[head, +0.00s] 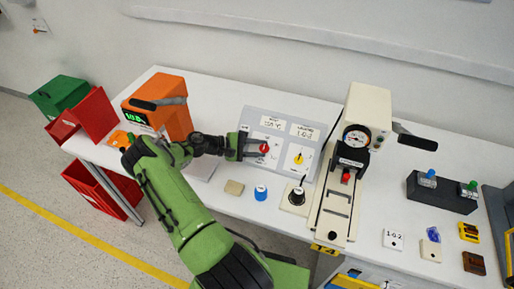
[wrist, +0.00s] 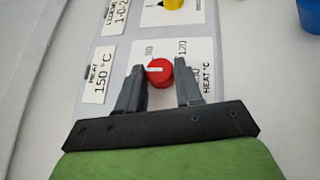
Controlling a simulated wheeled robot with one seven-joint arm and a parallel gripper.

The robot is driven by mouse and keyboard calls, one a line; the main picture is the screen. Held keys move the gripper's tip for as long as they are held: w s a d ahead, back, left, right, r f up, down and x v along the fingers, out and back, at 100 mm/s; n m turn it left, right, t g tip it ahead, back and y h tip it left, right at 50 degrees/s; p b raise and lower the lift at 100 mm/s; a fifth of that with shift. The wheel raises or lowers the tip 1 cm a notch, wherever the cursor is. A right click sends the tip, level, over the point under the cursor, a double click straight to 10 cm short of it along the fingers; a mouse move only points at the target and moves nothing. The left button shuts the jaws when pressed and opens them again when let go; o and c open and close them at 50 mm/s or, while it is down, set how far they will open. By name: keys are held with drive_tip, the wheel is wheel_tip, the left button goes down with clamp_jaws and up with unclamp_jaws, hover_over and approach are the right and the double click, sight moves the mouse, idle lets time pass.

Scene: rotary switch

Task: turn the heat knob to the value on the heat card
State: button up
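The red heat knob (head: 264,148) is on the grey sloped panel (head: 252,116). In the wrist view the red knob (wrist: 160,72) shows a white pointer line lying roughly level in the picture, toward its left side. The heat card (wrist: 102,82) reads 150 °C. My gripper (wrist: 160,84) is open, one finger on each side of the knob, with small gaps visible. In the head view my gripper (head: 252,147) reaches the knob from the left.
A yellow knob (head: 299,158) with a card reading 1-0-2 (head: 305,132) sits right of the heat knob. A white press with a gauge (head: 357,136) stands farther right. An orange box with a green display (head: 158,108) is at left. A blue-capped item (head: 261,192) lies in front.

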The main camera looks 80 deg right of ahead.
drive_tip(key=shift+c, duration=1)
